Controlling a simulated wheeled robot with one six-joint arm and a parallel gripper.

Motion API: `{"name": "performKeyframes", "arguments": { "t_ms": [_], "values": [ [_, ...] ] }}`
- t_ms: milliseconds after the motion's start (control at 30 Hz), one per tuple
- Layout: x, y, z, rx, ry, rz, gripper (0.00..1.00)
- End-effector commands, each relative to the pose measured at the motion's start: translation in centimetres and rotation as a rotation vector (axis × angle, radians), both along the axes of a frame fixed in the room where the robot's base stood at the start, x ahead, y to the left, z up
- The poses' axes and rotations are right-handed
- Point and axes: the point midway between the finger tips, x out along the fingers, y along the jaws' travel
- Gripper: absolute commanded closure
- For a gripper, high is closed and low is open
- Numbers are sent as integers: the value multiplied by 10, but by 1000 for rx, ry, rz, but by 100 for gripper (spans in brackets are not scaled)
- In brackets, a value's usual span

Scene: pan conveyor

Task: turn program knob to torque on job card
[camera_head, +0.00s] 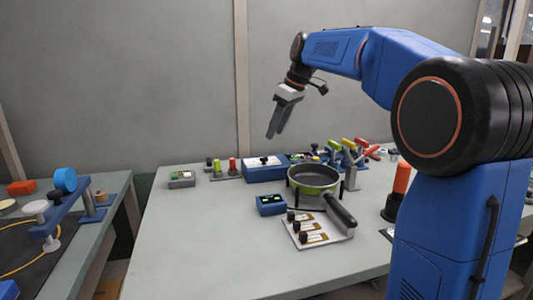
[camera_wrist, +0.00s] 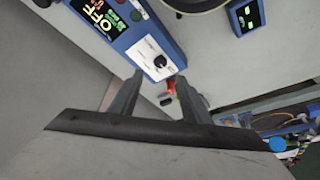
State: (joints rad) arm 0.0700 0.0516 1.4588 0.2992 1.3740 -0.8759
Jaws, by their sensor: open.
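A long blue box (camera_head: 250,175) stands at the back of the bench, with a white panel and a black knob (camera_head: 264,160) on top. In the wrist view the knob (camera_wrist: 160,61) sits on the white panel (camera_wrist: 148,52), beside a display (camera_wrist: 100,15) that seems to read OFF. My gripper (camera_head: 272,136) is open and empty, above the box and apart from it. In the wrist view the knob shows just past my open fingertips (camera_wrist: 160,78). I cannot tell which mark the knob points at, and no job card can be read for certain.
A green-rimmed pan (camera_head: 314,178) stands right of the box, its handle towards the front. A small blue display unit (camera_head: 270,205) and a white tray (camera_head: 325,241) with several small pieces are in front. Red and green posts stand left of the box. The bench's front left is clear.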

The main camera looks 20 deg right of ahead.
Motion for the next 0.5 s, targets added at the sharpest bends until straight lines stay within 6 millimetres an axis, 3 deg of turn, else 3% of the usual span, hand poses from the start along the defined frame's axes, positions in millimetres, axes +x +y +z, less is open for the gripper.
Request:
{"name": "performKeyframes", "arguments": {
  "t_ms": [300, 500],
  "values": [
    [15, 16, -53, 1, 3, 1, 57],
    [22, 23, -78, 0, 1, 1, 57]
  ]
}}
